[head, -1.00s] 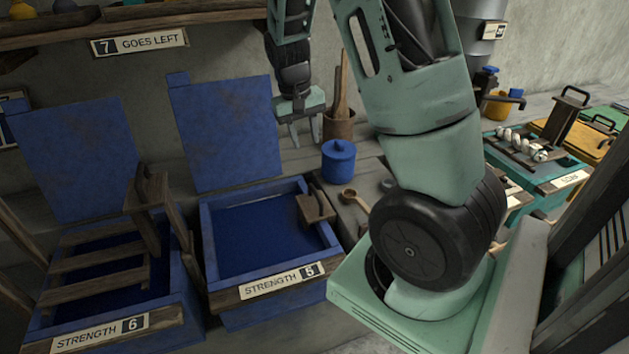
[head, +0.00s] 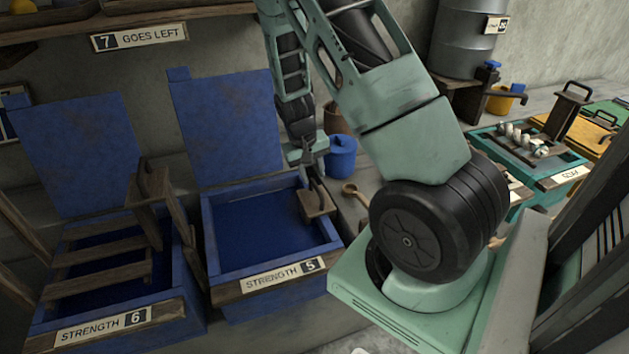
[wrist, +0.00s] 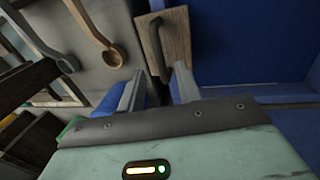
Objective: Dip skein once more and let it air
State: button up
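The vat marked Strength 5 (head: 228,292) stands open with dark blue liquid (head: 255,240) and its blue lid raised behind. A wooden block with a dark handle (head: 318,205) sits at its right rim. My gripper (head: 314,176) is just above that block. In the wrist view my two fingers (wrist: 160,80) are apart, with the handle (wrist: 153,45) between or just beyond them; contact cannot be told. A pale twisted bundle, perhaps the skein (head: 525,140), lies on the teal box (head: 540,183) at the right.
The vat marked Strength 6 (head: 175,310), with wooden slats across it, stands left. A blue lidded pot (head: 341,158) and a wooden spoon (head: 355,192) are close right of my gripper. A metal drum (head: 466,45) and yellow mug (head: 500,100) stand behind. A dark post is far right.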

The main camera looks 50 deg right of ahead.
aim_at(316, 186)
jog(key=shift+s+d+f, duration=0.1)
jog(key=shift+d+f, duration=0.05)
jog(key=shift+f, duration=0.75)
jog(key=shift+s+d+f, duration=0.1)
jog(key=shift+f, duration=0.75)
grip_shut()
notch_tip(316, 186, up, 18)
jog(key=p, duration=1.2)
jog(key=shift+w+r, duration=0.15)
jog(key=shift+r, duration=0.1)
jog(key=shift+d, duration=0.1)
jog(key=shift+c, duration=1.1)
grip_release()
jog(key=shift+r, duration=0.1)
jog(key=shift+o, duration=1.1)
